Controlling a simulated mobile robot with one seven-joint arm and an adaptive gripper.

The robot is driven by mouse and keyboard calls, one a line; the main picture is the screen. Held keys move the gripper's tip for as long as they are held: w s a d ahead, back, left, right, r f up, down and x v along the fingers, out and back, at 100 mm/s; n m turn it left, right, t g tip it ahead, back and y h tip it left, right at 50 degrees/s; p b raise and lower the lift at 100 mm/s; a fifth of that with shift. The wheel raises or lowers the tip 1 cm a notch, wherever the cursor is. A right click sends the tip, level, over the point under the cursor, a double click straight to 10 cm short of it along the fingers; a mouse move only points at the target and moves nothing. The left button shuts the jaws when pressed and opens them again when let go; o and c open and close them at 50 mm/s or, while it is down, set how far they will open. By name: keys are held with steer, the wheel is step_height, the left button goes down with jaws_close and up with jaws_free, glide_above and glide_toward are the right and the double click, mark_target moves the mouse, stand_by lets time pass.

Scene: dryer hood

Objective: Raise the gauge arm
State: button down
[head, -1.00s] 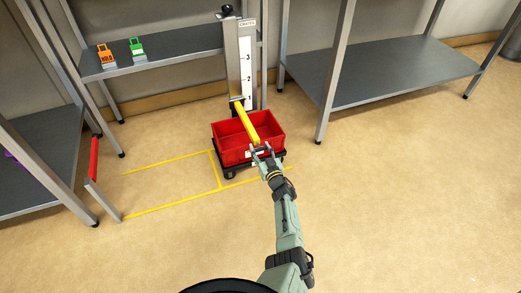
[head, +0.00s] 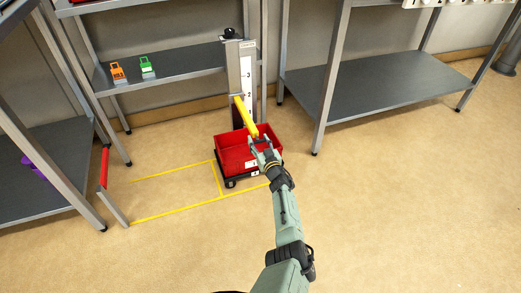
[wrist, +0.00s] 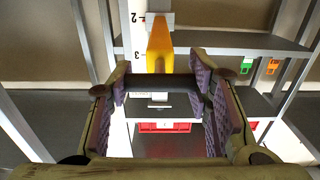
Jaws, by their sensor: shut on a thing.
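The gauge arm is a yellow bar (head: 249,116) sticking out from a grey upright post (head: 234,68) with a white numbered scale (head: 247,71). It hangs above a red crate (head: 226,157), its outer end toward me.
The crate stands on a low black wheeled base (head: 231,182) beside yellow floor lines (head: 175,210). Shelving (head: 375,75) stands at the right and more (head: 50,150) at the left. Orange (head: 117,71) and green (head: 147,66) tags sit on the back shelf. The floor in front is open.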

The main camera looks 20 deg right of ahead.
step_height(320, 180, up, 18)
steer(key=p, duration=1.5)
steer(key=shift+w+r, duration=0.1)
steer(key=shift+r, duration=0.05)
steer(key=c, duration=1.1)
jaws_free()
steer(key=o, duration=0.3)
steer(key=shift+f, duration=0.2)
steer(key=s, duration=1.2)
steer(key=shift+d, duration=0.2)
